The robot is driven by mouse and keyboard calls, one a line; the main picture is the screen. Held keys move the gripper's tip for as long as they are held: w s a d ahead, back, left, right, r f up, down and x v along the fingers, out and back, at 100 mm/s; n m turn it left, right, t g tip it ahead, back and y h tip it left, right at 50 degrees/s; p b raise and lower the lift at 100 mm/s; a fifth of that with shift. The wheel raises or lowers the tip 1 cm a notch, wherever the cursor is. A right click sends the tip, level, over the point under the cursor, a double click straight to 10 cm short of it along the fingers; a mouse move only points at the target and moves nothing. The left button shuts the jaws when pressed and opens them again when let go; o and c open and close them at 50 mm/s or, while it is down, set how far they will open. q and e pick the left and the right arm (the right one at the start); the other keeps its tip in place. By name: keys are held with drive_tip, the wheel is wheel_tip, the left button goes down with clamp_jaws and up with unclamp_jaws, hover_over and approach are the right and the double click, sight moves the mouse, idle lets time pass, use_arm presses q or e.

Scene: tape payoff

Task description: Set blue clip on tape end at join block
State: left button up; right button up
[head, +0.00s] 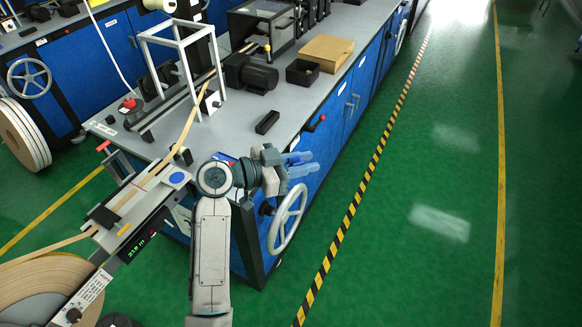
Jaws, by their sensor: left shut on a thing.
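My left gripper (281,166) is at the picture's middle, beyond the bench's front corner and above the handwheel. It is shut on a pale blue two-pronged piece, which looks like the blue clip (299,158); the prongs point right, away from the tape. The join block (137,197) is left of my left arm, with a dark clamp, a round blue spot and a green readout. Tan tape (68,243) runs from the big roll at lower left onto the block. Another tape strip (189,122) slants down from the white frame to the block's far end. The exact tape end is unclear.
The grey bench top (235,128) carries a white frame (183,62), a black motor (250,72), a small black box (267,122), an open black bin (302,72) and a cardboard box (327,52). A handwheel (288,220) juts below my gripper. The green floor at right is clear.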

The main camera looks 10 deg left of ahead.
use_arm(q)
drive_tip(key=a+m+g, duration=0.1)
drive_tip(key=g, duration=0.1)
drive_tip(key=a+m+g+h, duration=0.1)
drive_tip(key=m+g, duration=0.1)
drive_tip(key=shift+s+a, duration=0.25)
drive_tip(key=shift+s, duration=0.1)
drive_tip(key=shift+s+a+m+g+h, duration=0.2)
drive_tip(key=shift+m+g, duration=0.15)
drive_tip(key=shift+g, duration=0.15)
drive_tip(key=shift+s+a+m+g+h, duration=0.1)
drive_tip(key=shift+m+g+h, duration=0.1)
drive_tip(key=shift+m+g, duration=0.25)
